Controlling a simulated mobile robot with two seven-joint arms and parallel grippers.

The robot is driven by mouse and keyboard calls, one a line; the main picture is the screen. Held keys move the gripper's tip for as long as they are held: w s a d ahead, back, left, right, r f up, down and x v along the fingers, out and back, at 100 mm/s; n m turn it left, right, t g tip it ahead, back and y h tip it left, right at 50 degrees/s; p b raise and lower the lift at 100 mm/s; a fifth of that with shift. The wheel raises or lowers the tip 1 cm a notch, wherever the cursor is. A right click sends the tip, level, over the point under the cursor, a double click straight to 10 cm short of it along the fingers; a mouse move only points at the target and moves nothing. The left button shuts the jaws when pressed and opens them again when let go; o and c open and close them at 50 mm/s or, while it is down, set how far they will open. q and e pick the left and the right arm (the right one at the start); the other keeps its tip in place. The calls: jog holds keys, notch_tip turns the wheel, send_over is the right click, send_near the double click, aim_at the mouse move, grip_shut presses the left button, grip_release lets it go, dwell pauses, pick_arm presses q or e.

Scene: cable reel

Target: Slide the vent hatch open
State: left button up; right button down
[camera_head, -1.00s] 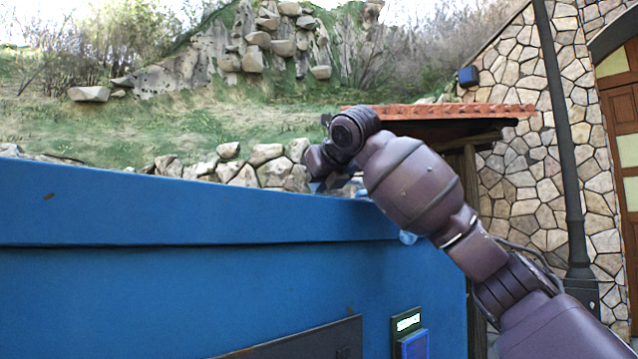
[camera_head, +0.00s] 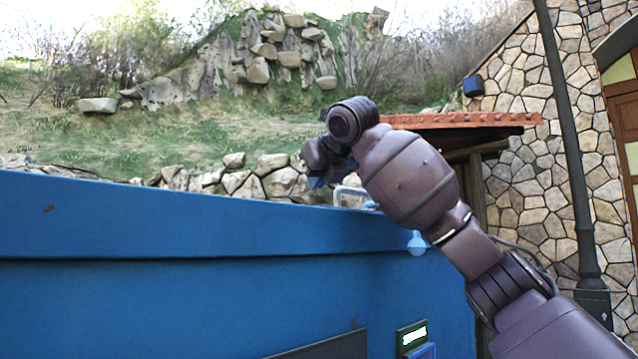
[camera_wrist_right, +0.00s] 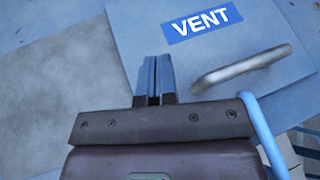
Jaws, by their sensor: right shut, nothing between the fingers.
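The vent hatch (camera_wrist_right: 150,25) is a flat light-blue panel in the right wrist view, with a blue VENT label (camera_wrist_right: 202,22). A grey metal bar handle (camera_wrist_right: 240,68) stands on it, right of my fingers. My right gripper (camera_wrist_right: 153,60) is shut and empty, over the hatch, left of the handle and apart from it in the picture. In the head view my right gripper (camera_head: 318,182) is over the top edge of the blue housing (camera_head: 180,290), partly hidden by its own wrist. I cannot tell whether the fingertips touch the hatch. My left gripper is not in view.
A grey flat area (camera_wrist_right: 60,85) lies left of the hatch. A bright blue bar (camera_wrist_right: 262,135) runs beside my gripper on the right. A small display (camera_head: 412,337) sits on the housing's front. A stone wall and drainpipe (camera_head: 568,150) stand at the right.

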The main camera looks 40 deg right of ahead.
jog(key=shift+d, duration=0.15)
jog(key=s+d+r, duration=0.1)
jog(key=s+r, duration=0.1)
jog(key=s, duration=1)
dwell(0.4)
jog(key=shift+w+d, duration=0.1)
dwell(0.4)
